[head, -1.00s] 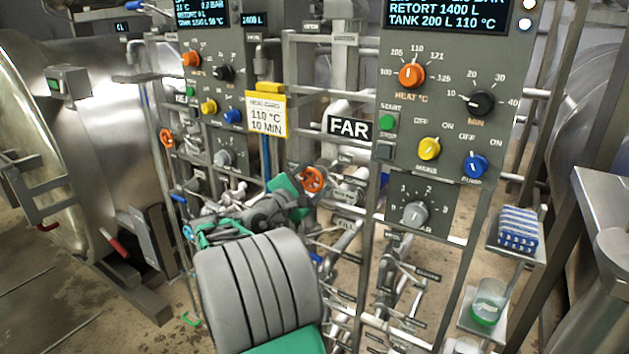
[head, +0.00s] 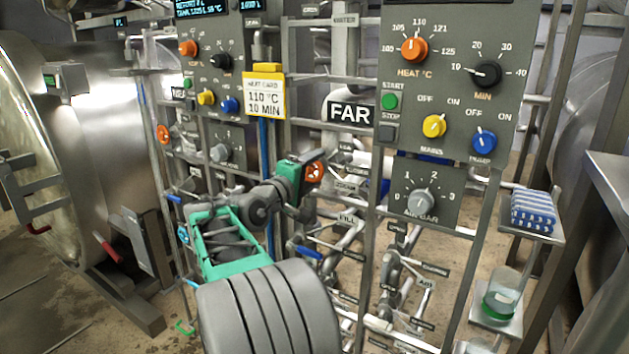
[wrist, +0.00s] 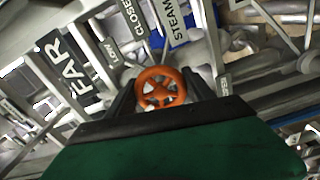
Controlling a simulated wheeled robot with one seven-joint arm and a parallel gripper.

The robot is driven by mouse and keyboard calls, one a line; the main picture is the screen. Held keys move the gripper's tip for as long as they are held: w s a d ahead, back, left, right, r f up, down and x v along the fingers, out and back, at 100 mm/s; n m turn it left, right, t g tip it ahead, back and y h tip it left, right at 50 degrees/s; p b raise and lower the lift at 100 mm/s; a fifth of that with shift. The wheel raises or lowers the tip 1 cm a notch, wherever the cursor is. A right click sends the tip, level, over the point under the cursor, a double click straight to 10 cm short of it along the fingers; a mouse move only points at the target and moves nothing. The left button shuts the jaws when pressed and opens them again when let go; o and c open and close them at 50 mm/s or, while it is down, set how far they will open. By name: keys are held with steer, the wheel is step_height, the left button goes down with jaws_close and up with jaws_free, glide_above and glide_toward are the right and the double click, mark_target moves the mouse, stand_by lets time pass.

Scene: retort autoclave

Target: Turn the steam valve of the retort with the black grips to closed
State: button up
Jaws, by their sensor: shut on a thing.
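My gripper (head: 306,178) is shut on an orange handwheel (head: 315,171) below the FAR sign (head: 349,113). In the wrist view the same handwheel (wrist: 161,91) sits between my two dark fingers, its spokes and rim showing. Plates reading STEAM (wrist: 176,20) and CLOSED (wrist: 128,22) are just beyond it. A second orange handwheel (head: 163,133) is on the left panel, away from my gripper. The big steel retort at the left (head: 105,130) has red grips (head: 112,252). I see no black grips. The valve's pointer cannot be made out.
The right control panel (head: 455,105) stands close to the right of my gripper, with pipes and small labelled valves below. A yellow-framed heat card (head: 264,105) hangs behind my arm. A shelf with blue-striped cloth (head: 534,210) and a glass beaker (head: 502,295) are at the right.

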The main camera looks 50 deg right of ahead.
steer(key=m+b, duration=0.3)
steer(key=f+m+b, duration=0.1)
steer(key=m+b, duration=0.2)
steer(key=shift+m, duration=0.3)
steer(key=m+b, duration=0.6)
steer(key=shift+w, duration=0.15)
steer(key=m+b, duration=0.4)
steer(key=m, duration=0.2)
steer(key=shift+w+m+b, duration=0.15)
steer(key=shift+m+b, duration=0.15)
steer(key=shift+b, duration=0.05)
steer(key=m+b, duration=0.2)
steer(key=m, duration=0.1)
steer(key=shift+r, duration=0.1)
steer(key=shift+r+m+b, duration=0.15)
steer(key=shift+m+b, duration=0.4)
steer(key=shift+m, duration=0.85)
steer(key=o, duration=1.4)
steer(key=shift+r, duration=0.15)
steer(key=shift+c, duration=0.2)
steer(key=shift+a, duration=0.1)
